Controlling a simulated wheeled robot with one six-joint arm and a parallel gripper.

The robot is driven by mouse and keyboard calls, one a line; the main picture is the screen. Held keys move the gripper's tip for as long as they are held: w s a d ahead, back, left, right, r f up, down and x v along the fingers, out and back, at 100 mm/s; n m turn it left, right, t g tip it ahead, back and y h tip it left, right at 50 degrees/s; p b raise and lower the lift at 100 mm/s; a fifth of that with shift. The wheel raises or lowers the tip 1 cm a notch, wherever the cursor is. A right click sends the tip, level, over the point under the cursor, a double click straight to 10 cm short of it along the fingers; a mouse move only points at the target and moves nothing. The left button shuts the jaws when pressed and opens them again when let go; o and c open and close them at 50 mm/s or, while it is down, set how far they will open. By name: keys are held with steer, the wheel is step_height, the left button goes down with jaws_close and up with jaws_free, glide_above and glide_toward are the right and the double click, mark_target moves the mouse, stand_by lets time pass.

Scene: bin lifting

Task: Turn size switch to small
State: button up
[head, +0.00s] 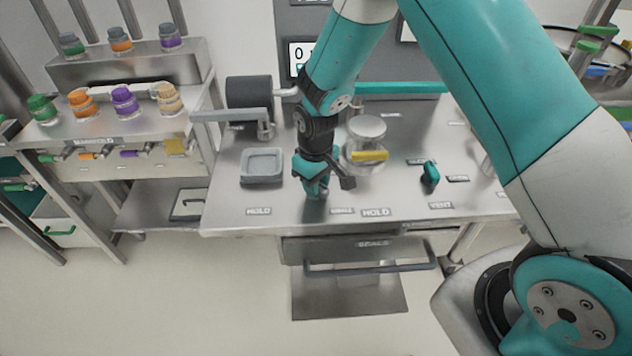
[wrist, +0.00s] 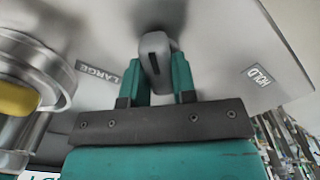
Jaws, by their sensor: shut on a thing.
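The size switch is a small grey knob (wrist: 157,62) with a dark slot mark on it. It shows between my gripper's teal fingers in the wrist view. My gripper (head: 317,193) is shut on this knob at the front of the steel table, pointing down. In the wrist view my gripper (wrist: 160,80) has a finger on each side of the knob. The slot mark runs almost straight along the finger direction. A LARGE label (wrist: 98,73) lies just left of the knob in the wrist view. I cannot see a SMALL label there; my gripper may hide it.
A round metal piece with a yellow handle (head: 369,156) stands close right of my gripper. A grey square tray (head: 262,166) lies to the left. A teal knob (head: 430,174) stands further right. A HOLD label (wrist: 262,78) lies right of the switch in the wrist view.

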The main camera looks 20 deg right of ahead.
steer(key=o, duration=0.9)
steer(key=shift+r, duration=0.15)
step_height(320, 180, up, 17)
steer(key=shift+r+b, duration=0.1)
steer(key=shift+b, duration=0.8)
